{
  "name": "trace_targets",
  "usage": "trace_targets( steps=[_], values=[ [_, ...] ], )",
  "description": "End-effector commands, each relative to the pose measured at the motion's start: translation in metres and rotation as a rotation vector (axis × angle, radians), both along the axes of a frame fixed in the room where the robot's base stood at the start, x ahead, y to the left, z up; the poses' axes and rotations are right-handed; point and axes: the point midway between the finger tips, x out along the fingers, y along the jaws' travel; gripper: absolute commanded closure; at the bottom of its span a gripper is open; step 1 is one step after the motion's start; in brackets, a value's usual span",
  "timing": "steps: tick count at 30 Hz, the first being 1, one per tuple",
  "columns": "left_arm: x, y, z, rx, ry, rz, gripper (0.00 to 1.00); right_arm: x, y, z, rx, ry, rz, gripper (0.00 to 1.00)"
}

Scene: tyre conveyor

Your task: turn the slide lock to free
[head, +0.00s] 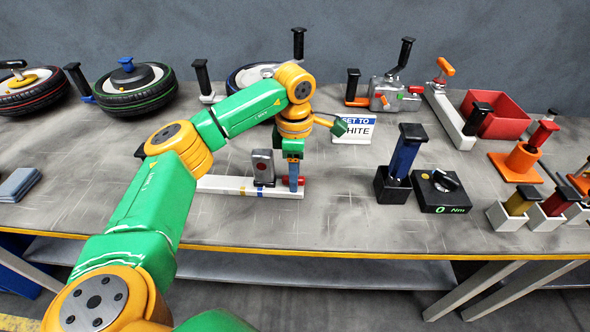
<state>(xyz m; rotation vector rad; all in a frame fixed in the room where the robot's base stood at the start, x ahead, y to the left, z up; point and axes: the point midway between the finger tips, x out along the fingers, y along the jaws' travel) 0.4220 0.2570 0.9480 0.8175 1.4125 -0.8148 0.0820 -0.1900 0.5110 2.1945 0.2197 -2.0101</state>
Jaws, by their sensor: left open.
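A white rail (225,185) with blue and yellow marks lies near the front of the table. A grey block (263,166) with a round spot on its face stands upright on it. A red piece (301,181) shows at the rail's right end. I cannot tell for sure which part is the slide lock. My left gripper (293,183) is open and points down at the rail's right end, to the right of the grey block. The gripper hides part of that end, and I cannot tell whether it touches it. My right gripper is out of view.
A "SET TO WHITE" sign (357,128) stands behind the gripper. A black holder with a blue tool (405,152) and a torque box (441,190) stand to the right. Tyres (133,92) lie at the back left. A red bin (494,113) is at the back right. The front-left tabletop is mostly clear.

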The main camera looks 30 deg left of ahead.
Motion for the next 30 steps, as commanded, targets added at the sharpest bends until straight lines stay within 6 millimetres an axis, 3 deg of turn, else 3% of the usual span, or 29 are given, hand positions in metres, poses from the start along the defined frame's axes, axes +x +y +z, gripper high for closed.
trace_targets(
  steps=[6, 12, 23, 30],
  values=[
    [0.0002, -0.0003, -0.0014, 0.0, -0.001, 0.0, 0.5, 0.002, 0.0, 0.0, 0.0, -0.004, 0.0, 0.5],
    [0.0003, -0.0004, -0.0012, -0.001, -0.002, -0.001, 1.0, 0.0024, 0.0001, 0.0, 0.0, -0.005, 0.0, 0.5],
    [0.0005, -0.0005, -0.0006, -0.001, -0.002, 0.025, 1.0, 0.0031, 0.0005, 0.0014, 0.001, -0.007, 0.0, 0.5],
    [0.0014, -0.0004, 0.0004, -0.002, -0.003, 0.154, 1.0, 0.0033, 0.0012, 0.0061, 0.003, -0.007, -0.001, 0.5]
  ],
)
